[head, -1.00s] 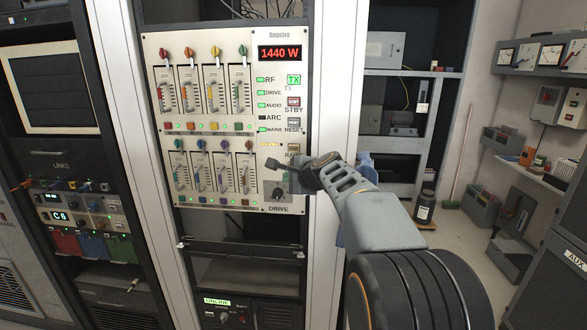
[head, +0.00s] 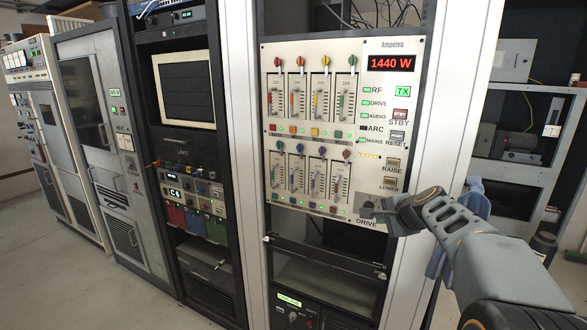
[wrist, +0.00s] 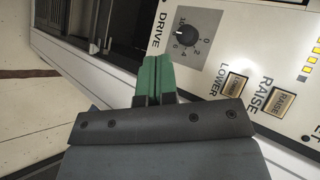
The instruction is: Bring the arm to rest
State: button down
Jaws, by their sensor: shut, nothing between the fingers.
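My arm reaches in from the lower right in the head view. My gripper (head: 366,207) is in front of the lower right corner of the cream Ampelvo panel (head: 376,138). In the wrist view its green fingertips (wrist: 154,75) are together, with nothing between them. They point toward the panel's lower edge, near the DRIVE knob (wrist: 187,33). The LOWER button (wrist: 236,85) and RAISE button (wrist: 283,102) lie to the right of the fingers. I cannot tell how far the fingers stand from the panel.
A red display (head: 391,63) reads 1440 W. A white rack post (head: 445,120) stands right of the panel, close to my arm. A dark rack with a screen (head: 184,90) and grey cabinets (head: 108,130) stand to the left. The floor (head: 60,285) at lower left is clear.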

jog(key=s+a+f+n+g+h+p, duration=0.1)
jog(key=s+a+f+n+g, duration=0.1)
jog(key=s+n, duration=0.3)
jog(key=s+a+f+n+g+p, duration=0.1)
jog(key=s+a+n, duration=0.4)
jog(key=s, duration=0.7)
jog(key=s+a+f+n+g+h+p, duration=0.1)
jog(key=s+a+f+n+g+p, duration=0.1)
jog(key=s+f+n, duration=0.3)
jog(key=s+a+g, duration=0.1)
jog(key=s, duration=0.2)
jog(key=shift+s+a+f+g+h, duration=0.3)
jog(key=shift+a+f, duration=0.05)
jog(key=shift+d, duration=0.1)
